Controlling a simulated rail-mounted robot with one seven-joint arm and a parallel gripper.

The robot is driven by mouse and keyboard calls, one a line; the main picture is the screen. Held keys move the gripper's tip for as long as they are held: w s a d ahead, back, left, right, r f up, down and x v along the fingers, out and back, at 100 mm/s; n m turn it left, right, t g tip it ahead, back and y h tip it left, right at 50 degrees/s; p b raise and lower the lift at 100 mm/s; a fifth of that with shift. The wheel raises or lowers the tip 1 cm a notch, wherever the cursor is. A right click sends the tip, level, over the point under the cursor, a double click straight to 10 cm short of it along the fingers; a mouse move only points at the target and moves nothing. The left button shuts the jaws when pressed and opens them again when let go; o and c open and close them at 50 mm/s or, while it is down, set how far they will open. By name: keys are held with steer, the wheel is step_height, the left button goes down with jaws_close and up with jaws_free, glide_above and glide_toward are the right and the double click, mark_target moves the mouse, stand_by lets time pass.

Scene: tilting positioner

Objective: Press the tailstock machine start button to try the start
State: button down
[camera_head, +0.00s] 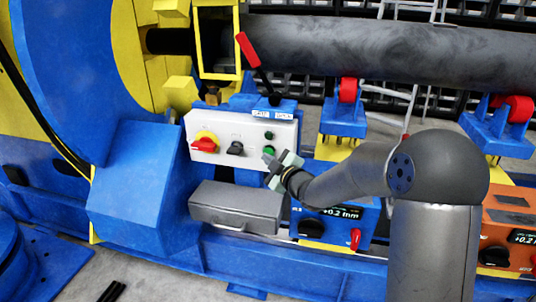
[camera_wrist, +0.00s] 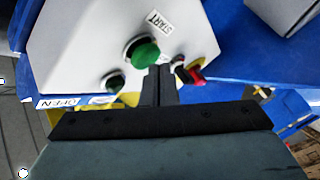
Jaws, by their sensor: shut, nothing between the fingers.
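The white control box (camera_head: 222,127) is mounted on the blue machine in the head view. Its green start button (camera_wrist: 142,50) sits beside a START label (camera_wrist: 159,20) in the wrist view. In the head view the green button (camera_head: 268,151) shows just above my gripper tip. My gripper (camera_wrist: 160,69) is shut and empty, with its fingertips at the near edge of the green button in the wrist view. I cannot tell whether they touch it. My gripper also shows in the head view (camera_head: 270,161). A smaller dark green button (camera_wrist: 114,82) lies beside the start button.
A red-and-yellow switch (camera_head: 205,142) and a black knob (camera_head: 235,149) are on the same panel. A red-handled lever (camera_head: 247,50) rises above the box. A grey box (camera_head: 237,205) lies below, and a blue display unit (camera_head: 340,220) stands at the right.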

steer(key=shift+w+d, duration=0.1)
steer(key=shift+w, duration=0.35)
stand_by(0.3)
stand_by(0.3)
steer(key=shift+s+b, duration=0.65)
steer(key=shift+s, duration=0.2)
steer(key=shift+a, duration=0.2)
steer(key=s+b, duration=0.1)
steer(key=s, duration=0.1)
steer(key=s+a+b, duration=0.1)
steer(key=s, duration=0.2)
steer(key=shift+r, duration=0.1)
